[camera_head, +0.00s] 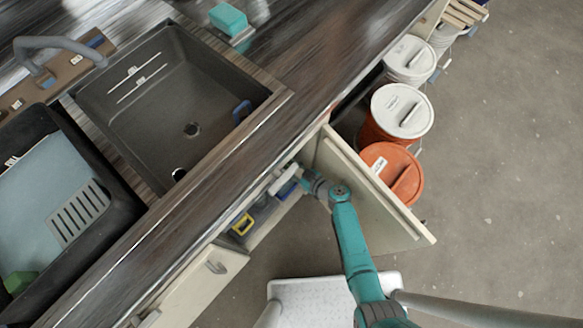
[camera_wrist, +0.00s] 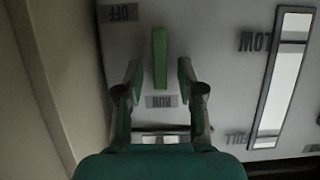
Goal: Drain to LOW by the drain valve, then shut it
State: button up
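In the wrist view a green lever (camera_wrist: 160,57) stands out from a pale panel (camera_wrist: 222,85). My gripper (camera_wrist: 158,76) is open, with one finger on each side of the lever and a visible gap to each. A label marked OFF (camera_wrist: 123,12) is above left of the lever. Another label (camera_wrist: 161,101), hard to read, is below it. In the head view my gripper (camera_head: 295,182) reaches into the open cabinet under the counter; the lever is hidden there.
The open cabinet door (camera_head: 370,195) stands right of my arm. Orange buckets (camera_head: 408,178) and white-lidded buckets (camera_head: 402,108) stand beyond it. A yellow handle (camera_head: 243,224) shows inside the cabinet. Above are an empty-looking dark sink (camera_head: 170,100) and a black tub (camera_head: 125,205) with pale blue contents.

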grip_shut()
jog(key=shift+w+d+f+m+y, duration=0.1)
jog(key=shift+m+y, duration=0.2)
jog(key=shift+m, duration=0.2)
grip_release()
dwell(0.5)
